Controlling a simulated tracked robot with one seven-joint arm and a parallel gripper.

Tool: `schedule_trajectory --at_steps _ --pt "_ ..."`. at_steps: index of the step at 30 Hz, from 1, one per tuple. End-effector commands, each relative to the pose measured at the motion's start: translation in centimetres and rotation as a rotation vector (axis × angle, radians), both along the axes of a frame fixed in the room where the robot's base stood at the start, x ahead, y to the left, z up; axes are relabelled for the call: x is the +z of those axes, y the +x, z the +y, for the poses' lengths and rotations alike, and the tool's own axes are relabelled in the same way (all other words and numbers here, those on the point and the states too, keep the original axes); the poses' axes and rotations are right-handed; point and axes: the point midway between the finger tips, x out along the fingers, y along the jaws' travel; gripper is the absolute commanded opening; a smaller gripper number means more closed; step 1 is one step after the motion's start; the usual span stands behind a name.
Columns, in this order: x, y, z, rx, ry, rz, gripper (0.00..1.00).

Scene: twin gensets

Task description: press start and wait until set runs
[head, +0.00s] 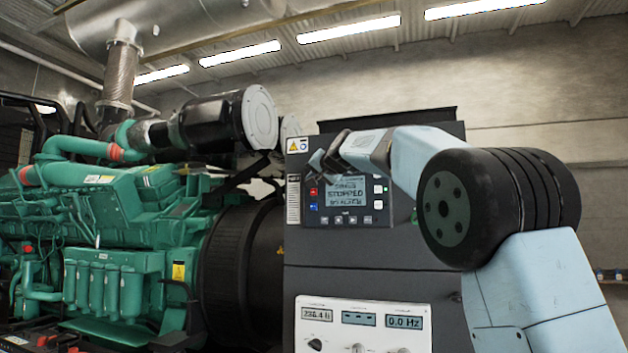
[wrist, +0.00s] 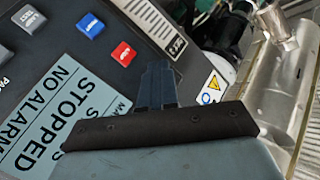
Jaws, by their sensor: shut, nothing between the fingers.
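The control module (head: 345,218) is a dark unit on the grey cabinet. Its screen (head: 346,195) reads STOPPED and NO ALARM; the screen also shows, tilted, in the wrist view (wrist: 62,125). A red button (head: 313,192) and a blue button (head: 313,207) sit left of the screen. The wrist view shows the red button (wrist: 123,53), the blue button (wrist: 90,26) and a grey key (wrist: 29,19). I cannot tell which button is start. My gripper (head: 318,162) is shut and empty in front of the module's upper left; its fingertips (wrist: 158,72) appear beside the red button. Contact is not visible.
A white meter panel (head: 335,340) below reads 0.0 Hz on its right display. The green engine (head: 120,230) with pipes stands at left, beside a black round housing (head: 240,262). A yellow warning label (head: 293,145) is at the cabinet's upper left corner.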

Motion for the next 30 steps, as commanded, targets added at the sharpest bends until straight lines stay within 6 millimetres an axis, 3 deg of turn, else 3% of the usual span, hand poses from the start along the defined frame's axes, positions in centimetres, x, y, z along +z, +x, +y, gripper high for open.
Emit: schedule_trajectory --at_steps 30 --pt "0.1 -1.7 0.6 -0.001 0.000 -0.001 0.00"
